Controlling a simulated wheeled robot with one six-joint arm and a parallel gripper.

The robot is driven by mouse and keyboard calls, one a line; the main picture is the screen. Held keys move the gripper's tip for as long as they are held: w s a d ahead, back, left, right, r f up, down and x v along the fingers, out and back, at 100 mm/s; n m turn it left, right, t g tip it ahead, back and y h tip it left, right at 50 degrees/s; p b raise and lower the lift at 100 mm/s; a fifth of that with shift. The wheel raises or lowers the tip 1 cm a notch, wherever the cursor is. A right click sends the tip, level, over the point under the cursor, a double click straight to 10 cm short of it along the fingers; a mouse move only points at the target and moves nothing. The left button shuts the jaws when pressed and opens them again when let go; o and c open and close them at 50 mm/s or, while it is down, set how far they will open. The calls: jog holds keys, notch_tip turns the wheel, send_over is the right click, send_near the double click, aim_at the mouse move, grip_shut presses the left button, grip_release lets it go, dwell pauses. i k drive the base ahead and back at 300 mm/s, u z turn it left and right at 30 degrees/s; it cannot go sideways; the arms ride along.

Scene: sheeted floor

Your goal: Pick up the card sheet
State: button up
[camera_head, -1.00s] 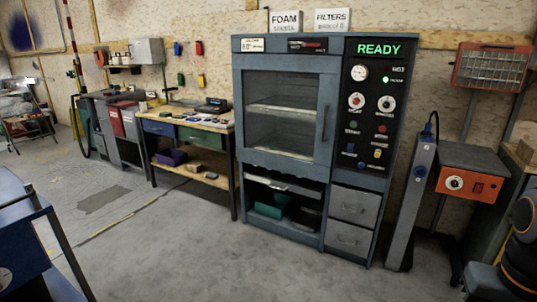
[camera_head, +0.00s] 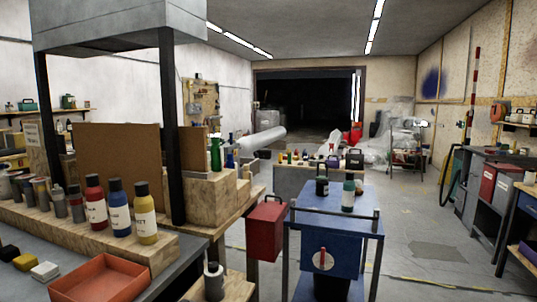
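I cannot make out a card sheet for certain in the head view. A flat brown board (camera_head: 118,152) stands upright behind the bottles on the left bench; I cannot tell whether it is card. My gripper is not in view, so its state does not show.
The left bench holds a red bottle (camera_head: 95,200), a blue bottle (camera_head: 118,208), a yellow bottle (camera_head: 145,215) and an orange tray (camera_head: 100,280). A blue cart (camera_head: 335,200) with bottles stands in the middle. A red box (camera_head: 266,230) is beside it. Open floor (camera_head: 425,225) lies to the right.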

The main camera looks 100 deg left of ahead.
aim_at(192, 142)
jog(key=u, duration=2.7)
jog(key=i, duration=2.2)
jog(key=u, duration=2.1)
